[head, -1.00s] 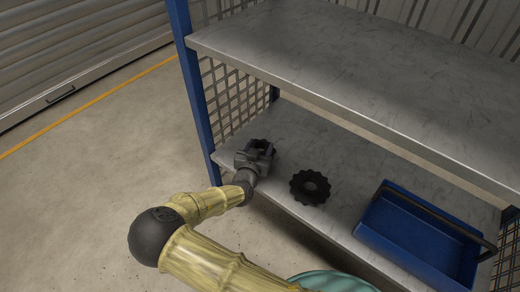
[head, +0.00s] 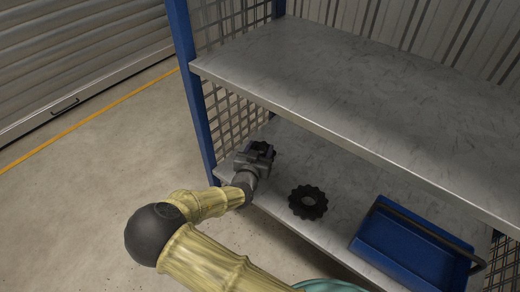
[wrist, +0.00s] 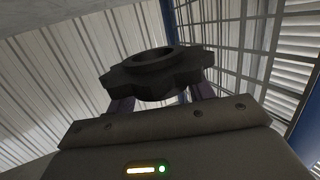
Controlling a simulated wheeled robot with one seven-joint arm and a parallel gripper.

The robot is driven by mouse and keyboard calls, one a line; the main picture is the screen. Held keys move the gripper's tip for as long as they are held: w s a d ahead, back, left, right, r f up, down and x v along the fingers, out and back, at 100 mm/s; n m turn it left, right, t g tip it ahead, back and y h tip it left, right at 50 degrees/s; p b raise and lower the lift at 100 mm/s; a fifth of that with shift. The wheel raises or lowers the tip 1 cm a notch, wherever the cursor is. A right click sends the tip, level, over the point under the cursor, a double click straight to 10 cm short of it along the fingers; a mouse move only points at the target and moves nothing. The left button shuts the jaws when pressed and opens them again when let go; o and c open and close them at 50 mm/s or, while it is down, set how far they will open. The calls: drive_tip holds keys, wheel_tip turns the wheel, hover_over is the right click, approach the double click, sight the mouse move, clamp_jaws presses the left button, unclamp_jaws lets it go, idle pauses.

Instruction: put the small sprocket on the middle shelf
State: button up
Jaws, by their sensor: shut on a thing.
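My gripper (head: 254,158) is shut on a small dark toothed sprocket (wrist: 155,73), which shows above the jaws in the wrist view. In the head view the held sprocket is a dark patch, mostly hidden by the gripper. The gripper is over the left end of the lower visible shelf (head: 345,180), below the level of the upper visible shelf (head: 340,85). The upper shelf's visible top is bare. A larger black sprocket (head: 294,208) lies flat on the lower shelf, to the right of my gripper.
A blue bin (head: 405,250) with a dark handle stands on the lower shelf at the right. A blue post (head: 193,95) and a mesh side panel (head: 235,115) bound the rack's left end. Open concrete floor (head: 90,210) lies to the left.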

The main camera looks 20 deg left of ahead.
drive_tip(key=shift+r, duration=0.1)
drive_tip(key=s+d+r+m+g+h+p, duration=0.2)
drive_tip(key=d+r+m+h+p, duration=0.1)
drive_tip(key=d, duration=0.8)
drive_tip(key=s+d+r+m+g+h+p, duration=0.2)
drive_tip(key=d+p, duration=0.5)
drive_tip(key=d, duration=0.4)
drive_tip(key=s+d+r+m+g+h+p, duration=0.2)
drive_tip(key=d+r+m+h+p, duration=0.3)
drive_tip(key=d, duration=0.6)
wheel_tip(320, 180, up, 2)
drive_tip(key=s+h+p, duration=0.1)
drive_tip(key=h, duration=0.2)
drive_tip(key=shift+s, duration=0.4)
drive_tip(key=shift+w+a, duration=0.1)
drive_tip(key=shift+a, duration=0.05)
